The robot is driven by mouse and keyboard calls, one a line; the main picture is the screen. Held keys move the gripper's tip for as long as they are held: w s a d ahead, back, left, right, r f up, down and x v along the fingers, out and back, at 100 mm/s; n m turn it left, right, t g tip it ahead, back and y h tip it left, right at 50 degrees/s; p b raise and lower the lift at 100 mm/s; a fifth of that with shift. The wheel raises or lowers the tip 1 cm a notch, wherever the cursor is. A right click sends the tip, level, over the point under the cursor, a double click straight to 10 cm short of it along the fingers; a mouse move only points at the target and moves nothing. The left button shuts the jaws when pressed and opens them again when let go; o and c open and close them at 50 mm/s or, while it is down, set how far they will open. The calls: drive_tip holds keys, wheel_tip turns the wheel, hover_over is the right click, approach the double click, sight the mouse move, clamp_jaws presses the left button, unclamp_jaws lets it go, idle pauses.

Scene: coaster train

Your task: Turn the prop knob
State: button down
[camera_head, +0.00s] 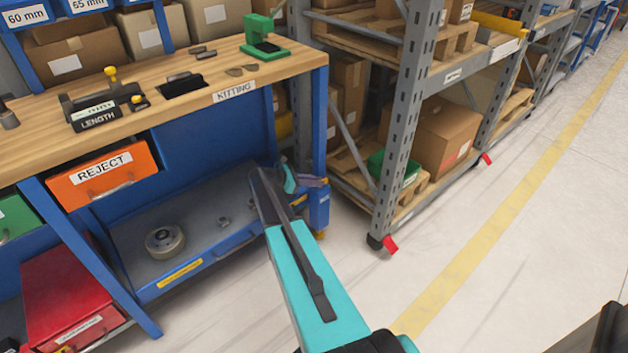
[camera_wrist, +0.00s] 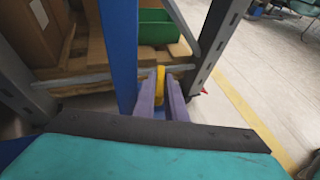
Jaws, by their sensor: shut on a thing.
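The knob (camera_wrist: 160,79) is a small yellow piece beside the blue bench leg (camera_wrist: 118,55) in the wrist view. My gripper (camera_wrist: 163,92) has its two purple fingers on either side of the knob, shut on it. In the head view my gripper (camera_head: 312,182) is at the lower right front corner of the blue kitting bench, low beside its leg (camera_head: 319,130). The knob cannot be made out clearly there, as the fingers and arm are in the way.
The bench's lower shelf (camera_head: 205,232) holds a round metal part (camera_head: 165,241). A grey rack (camera_head: 405,130) with cartons and a green bin (camera_wrist: 156,28) stands close to the right of my gripper. Open floor with a yellow line (camera_head: 480,250) lies further right.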

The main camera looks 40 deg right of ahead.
drive_tip(key=shift+w+f+m+g+y+p, duration=0.15)
drive_tip(key=shift+w+m+g+y+p, duration=0.2)
drive_tip(key=shift+m+g, duration=0.3)
drive_tip(key=shift+w+d+m+g+y+b, duration=0.1)
drive_tip(key=shift+m+g+y+b, duration=0.25)
drive_tip(key=shift+b, duration=1.35)
drive_tip(key=b, duration=0.5)
drive_tip(key=m+g+b, duration=0.1)
drive_tip(key=b, duration=0.5)
drive_tip(key=shift+w+d+m+g+y, duration=0.1)
drive_tip(key=shift+d+m+g+y, duration=0.1)
drive_tip(key=shift+m+g+y, duration=0.15)
drive_tip(key=b, duration=0.5)
drive_tip(key=shift+m+g+y+b, duration=0.25)
drive_tip(key=shift+y+b, duration=0.1)
drive_tip(key=shift+b, duration=0.05)
drive_tip(key=shift+s+a+r+b, duration=0.2)
drive_tip(key=shift+s+b, duration=0.1)
drive_tip(key=shift+b, duration=0.25)
drive_tip(key=c, duration=1.8)
unclamp_jaws()
